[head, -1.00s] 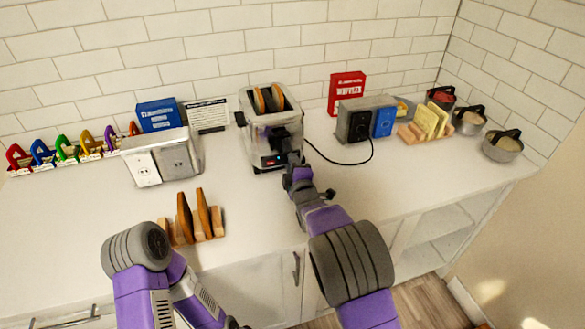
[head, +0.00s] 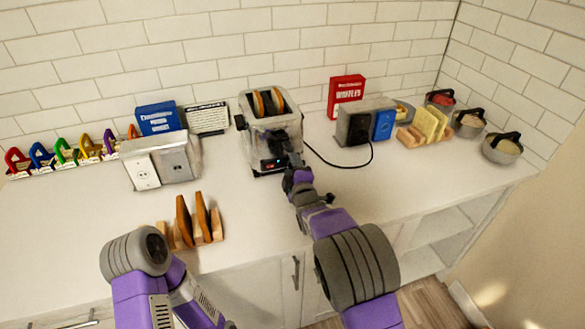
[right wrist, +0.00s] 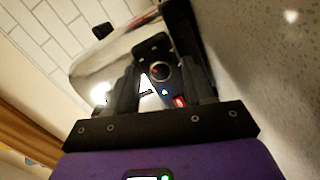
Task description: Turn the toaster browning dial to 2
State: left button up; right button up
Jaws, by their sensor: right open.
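The silver toaster (head: 262,133) stands on the counter against the tiled wall, with two slices of bread in its slots. Its front faces me and carries a small red display (head: 270,166). In the right wrist view the browning dial (right wrist: 160,72), dark with a small red mark, shows between my fingers. The number it points at is too small to read. My right gripper (head: 291,163) is at the toaster's front; it also shows in the right wrist view (right wrist: 165,88), open around the dial, with contact unclear. My left arm is low at the left; its gripper is out of view.
A toast rack (head: 198,222) stands near the front edge, left of my right arm. A metal outlet box (head: 163,162) is left of the toaster. A black cord (head: 345,163) runs to a box (head: 358,120) on the right. Pots (head: 502,148) stand at the far right.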

jog(key=shift+s, duration=0.15)
jog(key=shift+p+v, duration=0.5)
jog(key=shift+v, duration=3.2)
